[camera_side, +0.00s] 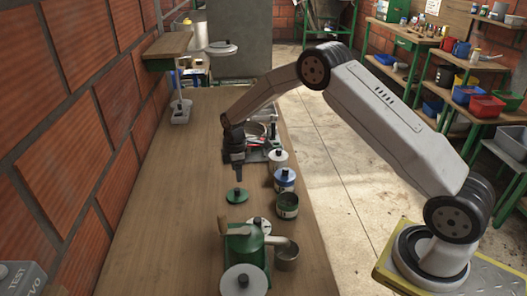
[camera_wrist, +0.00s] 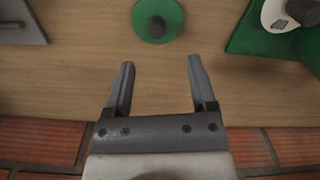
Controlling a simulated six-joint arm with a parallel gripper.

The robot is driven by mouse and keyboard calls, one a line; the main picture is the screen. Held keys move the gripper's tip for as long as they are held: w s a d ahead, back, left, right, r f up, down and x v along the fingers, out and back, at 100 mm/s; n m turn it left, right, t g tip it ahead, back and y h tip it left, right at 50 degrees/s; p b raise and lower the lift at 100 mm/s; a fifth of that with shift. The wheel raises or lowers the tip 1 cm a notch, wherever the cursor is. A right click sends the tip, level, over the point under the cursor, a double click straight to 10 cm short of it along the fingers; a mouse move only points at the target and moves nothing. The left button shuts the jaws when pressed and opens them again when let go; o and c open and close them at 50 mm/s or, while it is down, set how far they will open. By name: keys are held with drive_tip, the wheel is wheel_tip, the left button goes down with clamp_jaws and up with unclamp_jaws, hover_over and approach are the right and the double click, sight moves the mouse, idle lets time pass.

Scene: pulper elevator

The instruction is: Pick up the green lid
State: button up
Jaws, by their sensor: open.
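The green lid (camera_side: 237,195) is a flat green disc with a dark knob, lying on the wooden table (camera_side: 180,160). In the wrist view the green lid (camera_wrist: 174,26) is at the top centre, beyond the fingertips. My gripper (camera_side: 238,172) points down above the table, a short way behind the lid in the side view. In the wrist view my gripper (camera_wrist: 160,68) has its two fingers spread apart, with only bare table between them. It is not touching the lid.
A green machine (camera_side: 245,245) stands at the near end, with a metal cup (camera_side: 286,255) beside it. Tins, including an open green one (camera_side: 287,204) and a blue-and-white one (camera_side: 284,180), line the right edge. A brick wall (camera_side: 60,110) bounds the left. The table left of the lid is clear.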

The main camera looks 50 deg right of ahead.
sight(237, 189)
drive_tip(key=shift+f, duration=1.3)
drive_tip(key=shift+w+f, duration=0.15)
drive_tip(key=shift+f, duration=1.2)
drive_tip(key=shift+w+f, duration=0.1)
drive_tip(key=shift+f, duration=1.2)
clamp_jaws()
